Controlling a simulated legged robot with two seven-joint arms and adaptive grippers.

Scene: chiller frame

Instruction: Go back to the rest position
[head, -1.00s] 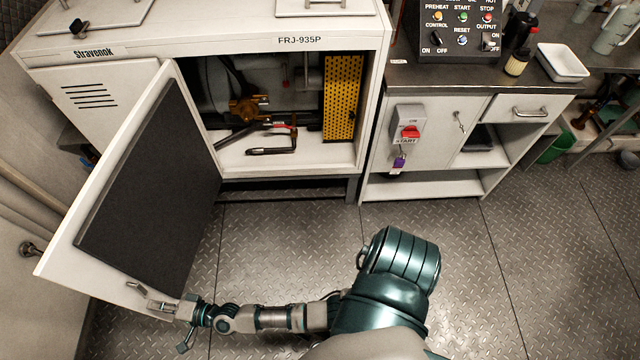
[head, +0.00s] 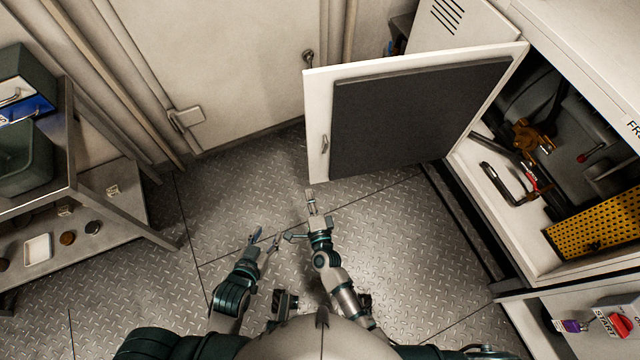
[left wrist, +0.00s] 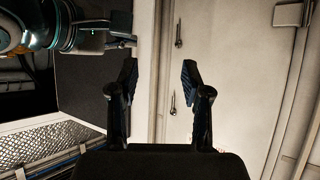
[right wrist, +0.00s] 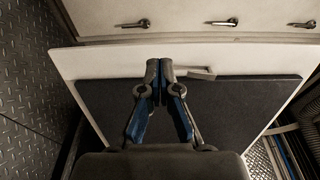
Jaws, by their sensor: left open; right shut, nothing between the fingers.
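My left gripper (head: 264,240) is open and empty above the floor, left of and lower than the other one. In the left wrist view its two fingers (left wrist: 160,76) stand wide apart. My right gripper (head: 311,200) is shut and empty near the lower corner of the open white cabinet door (head: 317,110). In the right wrist view its closed fingertips (right wrist: 159,68) overlap the door in the picture, beside the door handle (right wrist: 196,72); I cannot tell if they touch. The handle also shows in the head view (head: 325,144).
The open cabinet (head: 530,262) at the right holds a yellow perforated panel (head: 600,220). A metal shelf unit (head: 75,165) with bins stands at the left. A wall with pipes (head: 130,85) is behind. The floor (head: 225,195) between shelf and door is clear.

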